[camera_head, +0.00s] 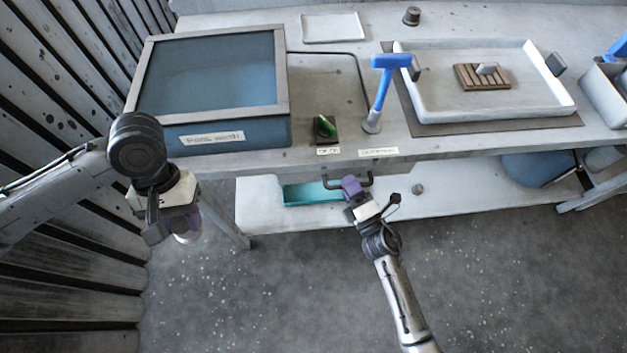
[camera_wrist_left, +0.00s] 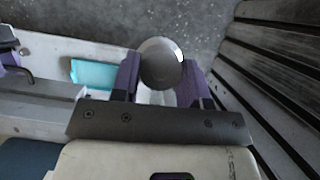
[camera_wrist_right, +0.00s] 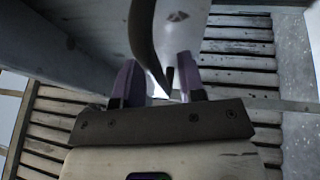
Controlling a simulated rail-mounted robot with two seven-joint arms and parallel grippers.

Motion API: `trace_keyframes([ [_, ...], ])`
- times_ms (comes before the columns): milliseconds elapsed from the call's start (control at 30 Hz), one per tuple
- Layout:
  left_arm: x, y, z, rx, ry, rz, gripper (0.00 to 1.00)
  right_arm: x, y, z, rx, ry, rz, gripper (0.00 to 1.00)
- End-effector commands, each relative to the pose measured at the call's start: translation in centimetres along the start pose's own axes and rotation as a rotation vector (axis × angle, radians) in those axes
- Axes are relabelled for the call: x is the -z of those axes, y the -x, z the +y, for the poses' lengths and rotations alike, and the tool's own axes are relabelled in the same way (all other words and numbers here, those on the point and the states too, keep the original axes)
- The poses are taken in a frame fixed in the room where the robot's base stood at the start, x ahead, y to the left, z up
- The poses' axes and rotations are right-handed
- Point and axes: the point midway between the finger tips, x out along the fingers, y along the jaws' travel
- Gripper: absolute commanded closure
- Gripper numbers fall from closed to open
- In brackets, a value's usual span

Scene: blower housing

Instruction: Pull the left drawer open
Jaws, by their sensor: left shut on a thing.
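A dark bar handle (camera_head: 366,181) sits under the table's front edge, below two small white labels; I take it for a drawer handle. The drawer it belongs to is mostly hidden, and I cannot tell whether it is open. My right gripper (camera_head: 350,186) is at the left end of this handle. In the right wrist view its purple fingers (camera_wrist_right: 157,72) stand apart, with a dark curved bar (camera_wrist_right: 143,38) passing between them. My left gripper (camera_head: 178,226) hangs left of the table and is shut on a round grey metal piece (camera_wrist_left: 160,63), well away from the handle.
A lower shelf (camera_head: 262,215) holds a teal bin (camera_head: 312,193). A slatted wall (camera_head: 60,270) stands at left.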

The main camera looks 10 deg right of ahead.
Motion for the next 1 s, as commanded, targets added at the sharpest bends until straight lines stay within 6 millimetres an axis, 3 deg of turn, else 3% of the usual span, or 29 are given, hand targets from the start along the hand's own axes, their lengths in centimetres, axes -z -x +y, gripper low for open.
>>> trace_keyframes([
  [67,0.0,0.0,0.0,0.000,0.000,0.000,0.86,0.0,0.0,0.0,0.000,0.000,0.000,0.63],
  [467,0.0,0.0,0.0,0.000,0.000,0.000,0.86,0.0,0.0,0.0,0.000,0.000,0.000,1.00],
  [867,0.0,0.1,0.0,0.000,0.000,0.000,0.86,0.1,0.1,0.0,0.000,0.000,0.002,1.00],
  [1000,-0.2,0.4,0.0,0.000,-0.001,0.000,0.86,1.6,0.5,0.3,0.000,-0.006,0.024,1.00],
])
